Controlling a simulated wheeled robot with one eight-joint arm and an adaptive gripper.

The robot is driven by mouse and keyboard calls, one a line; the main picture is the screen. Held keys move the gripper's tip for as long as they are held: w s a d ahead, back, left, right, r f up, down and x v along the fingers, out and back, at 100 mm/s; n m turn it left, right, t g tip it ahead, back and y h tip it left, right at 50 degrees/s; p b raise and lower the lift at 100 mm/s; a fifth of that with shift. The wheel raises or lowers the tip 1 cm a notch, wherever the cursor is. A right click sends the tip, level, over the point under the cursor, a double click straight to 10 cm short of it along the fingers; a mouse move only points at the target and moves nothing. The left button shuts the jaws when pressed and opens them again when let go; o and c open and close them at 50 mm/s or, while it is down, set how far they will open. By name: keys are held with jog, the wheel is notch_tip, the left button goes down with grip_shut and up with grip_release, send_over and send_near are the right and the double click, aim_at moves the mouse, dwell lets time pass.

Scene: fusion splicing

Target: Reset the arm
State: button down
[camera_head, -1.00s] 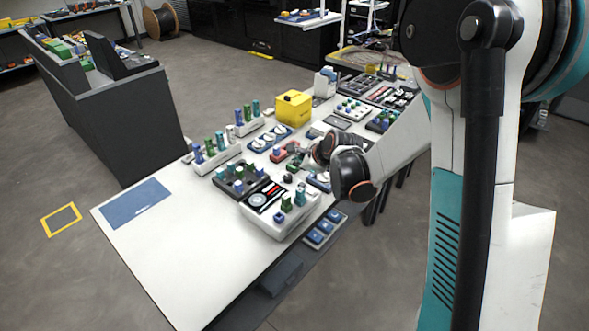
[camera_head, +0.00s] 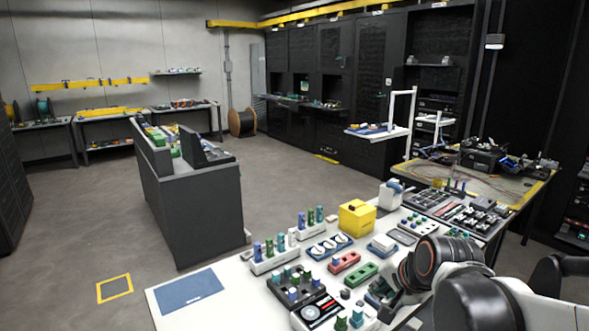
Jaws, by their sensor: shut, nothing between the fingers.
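My arm reaches in from the lower right of the head view. My gripper (camera_head: 380,293) is the small dark grey end of it, low over the work table (camera_head: 228,262) beside the green block. It is shut and holds nothing; its fingertips are small and partly hidden. The near part of my arm covers the table's lower right.
Near my gripper are a green block (camera_head: 362,274), a red block (camera_head: 344,263), a yellow box (camera_head: 357,217) and a dark tray of coloured cylinders (camera_head: 296,287). A blue mat (camera_head: 191,291) lies at the left on bare white tabletop. A dark cabinet (camera_head: 195,205) stands beyond.

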jog(key=s+d+n+h, duration=0.1)
jog(key=s+n, duration=0.9)
jog(key=s, duration=0.6)
jog(key=shift+s+d+r+n+g, duration=0.15)
jog(key=shift+r+n+g, duration=0.15)
jog(key=shift+r, duration=0.15)
